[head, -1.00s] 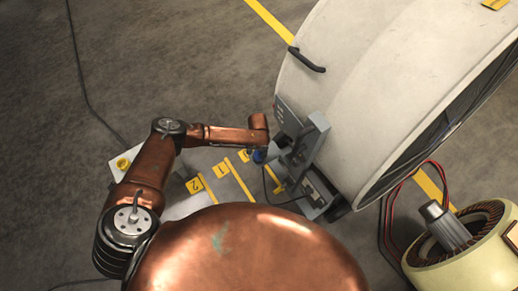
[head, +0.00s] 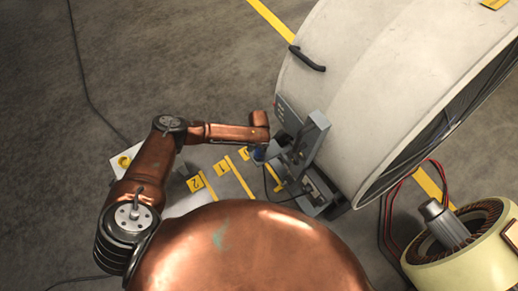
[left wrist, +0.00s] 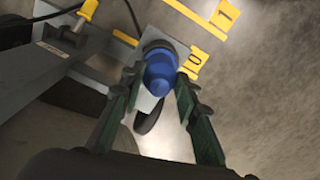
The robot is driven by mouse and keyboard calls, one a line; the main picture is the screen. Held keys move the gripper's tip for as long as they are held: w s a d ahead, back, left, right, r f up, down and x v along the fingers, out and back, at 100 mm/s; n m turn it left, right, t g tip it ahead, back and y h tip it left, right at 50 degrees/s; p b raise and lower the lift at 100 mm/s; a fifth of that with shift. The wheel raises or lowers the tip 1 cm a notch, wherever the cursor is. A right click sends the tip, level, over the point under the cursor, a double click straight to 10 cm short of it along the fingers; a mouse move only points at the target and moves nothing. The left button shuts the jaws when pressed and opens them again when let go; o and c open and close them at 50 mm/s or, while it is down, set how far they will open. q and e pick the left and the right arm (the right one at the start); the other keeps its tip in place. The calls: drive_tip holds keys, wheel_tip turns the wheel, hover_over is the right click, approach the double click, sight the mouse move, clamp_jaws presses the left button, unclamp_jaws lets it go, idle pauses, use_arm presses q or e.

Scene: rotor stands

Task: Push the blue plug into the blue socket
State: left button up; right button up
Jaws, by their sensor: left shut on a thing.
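The blue plug (left wrist: 160,75) is between the two green-padded fingers of my left gripper (left wrist: 157,92) in the left wrist view, and the fingers are shut on it. A dark round collar (left wrist: 158,46) sits at its far end; I cannot tell whether it belongs to the plug or to the blue socket. In the head view the blue plug (head: 258,155) shows as a small blue patch below the end of my left arm, beside the grey bracket (head: 305,145). The gripper's fingers are mostly hidden there. No separate blue socket can be made out. My right gripper is not in view.
A large white drum housing (head: 340,90) stands right of the bracket. Yellow numbered marks (head: 221,168) lie on the pale plate. A black cable (head: 268,188) runs beside the bracket. A yellow-handled part (left wrist: 82,15) shows upper left in the wrist view. A cream ring-shaped motor (head: 450,250) stands lower right.

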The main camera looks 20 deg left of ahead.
use_arm(q)
drive_tip(key=shift+r+p, duration=0.4)
drive_tip(key=shift+r, duration=0.35)
drive_tip(key=shift+r+p, duration=0.6)
drive_tip(key=shift+r, duration=0.1)
drive_tip(key=shift+r+p, duration=0.95)
drive_tip(key=shift+r, duration=0.25)
drive_tip(key=shift+r+p, duration=0.65)
drive_tip(key=shift+r, duration=0.15)
